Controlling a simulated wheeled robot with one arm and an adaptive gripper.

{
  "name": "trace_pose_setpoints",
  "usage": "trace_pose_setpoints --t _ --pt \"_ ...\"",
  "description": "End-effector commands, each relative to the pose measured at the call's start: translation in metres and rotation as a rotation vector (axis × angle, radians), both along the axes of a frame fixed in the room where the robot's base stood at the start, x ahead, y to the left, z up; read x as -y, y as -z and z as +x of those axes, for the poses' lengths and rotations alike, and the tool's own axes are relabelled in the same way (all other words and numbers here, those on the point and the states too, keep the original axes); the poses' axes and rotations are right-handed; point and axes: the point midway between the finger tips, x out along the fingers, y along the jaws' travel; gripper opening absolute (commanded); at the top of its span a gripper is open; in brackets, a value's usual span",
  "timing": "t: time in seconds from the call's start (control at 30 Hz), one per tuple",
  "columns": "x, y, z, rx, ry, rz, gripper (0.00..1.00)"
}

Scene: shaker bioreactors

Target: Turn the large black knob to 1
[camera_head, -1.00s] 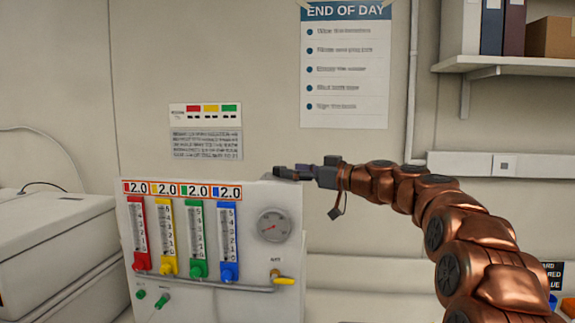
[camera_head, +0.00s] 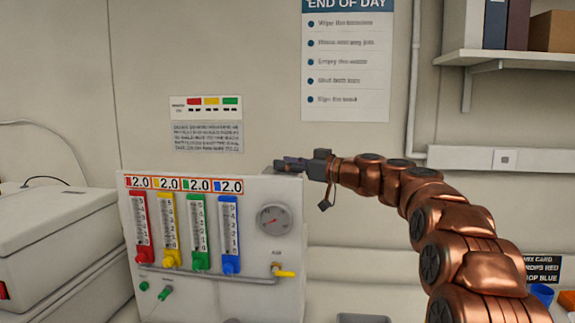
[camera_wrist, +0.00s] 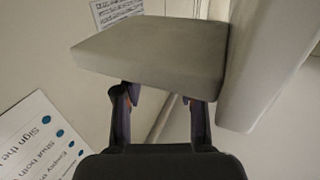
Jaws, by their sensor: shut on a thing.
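No large black knob shows in either view. My gripper (camera_head: 283,164) is at the top right corner of the pale cabinet (camera_head: 290,195) in the head view. In the wrist view a grey block-like part (camera_wrist: 150,55) crosses in front of the fingertips and hides them. The fingers (camera_wrist: 160,95) stand apart there, and what lies between their tips is hidden. The cabinet front carries red, yellow, green and blue flow tubes, each under a 2.0 label, and a round gauge (camera_head: 274,220). A small yellow-handled valve (camera_head: 285,273) sits below the gauge.
Green knobs (camera_head: 165,293) sit low on the cabinet. A white machine (camera_head: 55,235) stands to its left. An End of Day poster (camera_head: 347,60) hangs behind; it also shows in the wrist view (camera_wrist: 40,140). A shelf (camera_head: 505,60) and a blue cup (camera_head: 541,294) are at right.

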Motion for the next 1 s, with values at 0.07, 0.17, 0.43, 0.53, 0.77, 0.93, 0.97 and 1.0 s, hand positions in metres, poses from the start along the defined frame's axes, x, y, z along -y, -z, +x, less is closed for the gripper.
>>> trace_pose_setpoints --t 0.07,0.17,0.43,0.53,0.77,0.93,0.97,1.0 --pt "0.0 0.0 0.0 0.0 0.0 0.0 0.16" --pt "0.0 0.0 0.0 0.0 0.0 0.0 0.06" --pt "-0.001 -0.003 0.001 0.008 -0.019 0.009 0.05" --pt "-0.002 -0.006 0.002 0.012 -0.034 0.018 0.05" --pt "-0.004 -0.013 0.002 0.023 -0.07 0.028 0.04" --pt "-0.003 -0.014 0.002 0.023 -0.09 0.033 0.03" --pt "-0.003 -0.015 0.003 0.025 -0.093 0.032 0.03" --pt "-0.003 -0.015 0.003 0.025 -0.098 0.033 0.04"
